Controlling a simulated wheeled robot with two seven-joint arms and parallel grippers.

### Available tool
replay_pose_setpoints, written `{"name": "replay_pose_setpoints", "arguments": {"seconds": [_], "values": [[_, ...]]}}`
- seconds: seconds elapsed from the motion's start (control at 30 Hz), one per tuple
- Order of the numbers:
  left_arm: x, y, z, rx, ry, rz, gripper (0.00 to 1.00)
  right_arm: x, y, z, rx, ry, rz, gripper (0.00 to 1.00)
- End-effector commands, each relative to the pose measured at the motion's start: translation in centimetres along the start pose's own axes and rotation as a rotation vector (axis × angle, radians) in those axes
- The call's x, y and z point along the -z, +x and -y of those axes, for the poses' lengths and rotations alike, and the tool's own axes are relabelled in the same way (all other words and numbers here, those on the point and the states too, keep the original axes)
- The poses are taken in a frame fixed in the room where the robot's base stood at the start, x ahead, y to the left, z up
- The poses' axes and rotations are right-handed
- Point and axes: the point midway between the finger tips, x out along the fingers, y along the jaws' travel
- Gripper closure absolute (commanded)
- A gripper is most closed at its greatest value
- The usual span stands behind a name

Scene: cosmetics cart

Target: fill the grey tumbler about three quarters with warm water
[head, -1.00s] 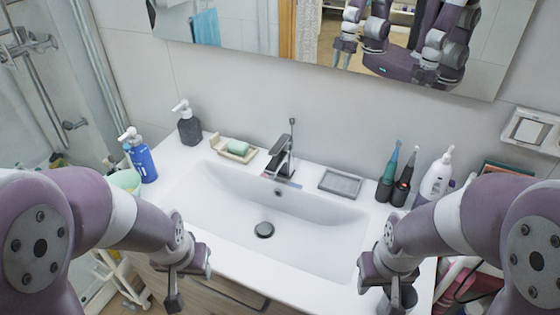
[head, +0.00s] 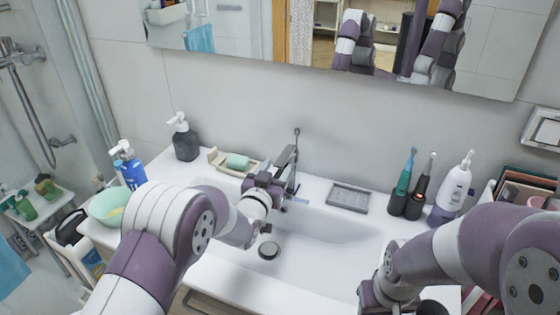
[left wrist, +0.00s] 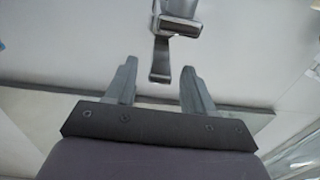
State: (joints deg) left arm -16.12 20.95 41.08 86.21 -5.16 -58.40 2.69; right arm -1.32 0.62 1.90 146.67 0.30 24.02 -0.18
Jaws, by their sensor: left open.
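The chrome faucet (head: 289,165) stands at the back of the white sink (head: 335,228), its thin lever pointing up. My left gripper (head: 272,182) is just in front of the faucet, partly hidden by its own wrist. In the left wrist view my left gripper (left wrist: 158,88) has its two fingers apart, and the metal faucet (left wrist: 177,28) shows beyond and between the tips. No water is seen running. A dark grey rounded thing, probably the tumbler (head: 432,307), is cut off at the bottom edge beside my right gripper (head: 372,298). My right fingers are not clear.
A soap dish (head: 222,162) with green soap and a dark pump bottle (head: 184,138) stand left of the faucet. A grey tray (head: 348,197), electric toothbrushes (head: 409,190) and a white bottle (head: 453,190) stand to the right. The basin is empty around the drain (head: 268,250).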

Motion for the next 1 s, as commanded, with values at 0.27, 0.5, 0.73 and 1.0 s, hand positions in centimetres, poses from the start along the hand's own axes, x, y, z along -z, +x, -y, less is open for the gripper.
{"name": "replay_pose_setpoints", "arguments": {"seconds": [0.27, 0.5, 0.73, 1.0], "values": [[0.0, 2.8, 0.0, 0.000, 0.000, 0.001, 0.47, 0.1, -0.6, 0.0, 0.000, 0.000, 0.000, 0.57], [-0.1, 2.9, 0.0, 0.001, 0.000, 0.001, 0.47, 0.1, -0.5, 0.0, 0.000, 0.000, 0.000, 0.57], [-0.1, 2.9, 0.0, 0.001, 0.000, 0.001, 1.00, 0.1, -0.5, 0.0, 0.000, 0.000, 0.000, 0.57], [1.9, 3.1, 0.0, 0.001, 0.000, 0.123, 1.00, 0.3, -2.9, 0.0, 0.000, 0.000, 0.000, 0.57]]}}
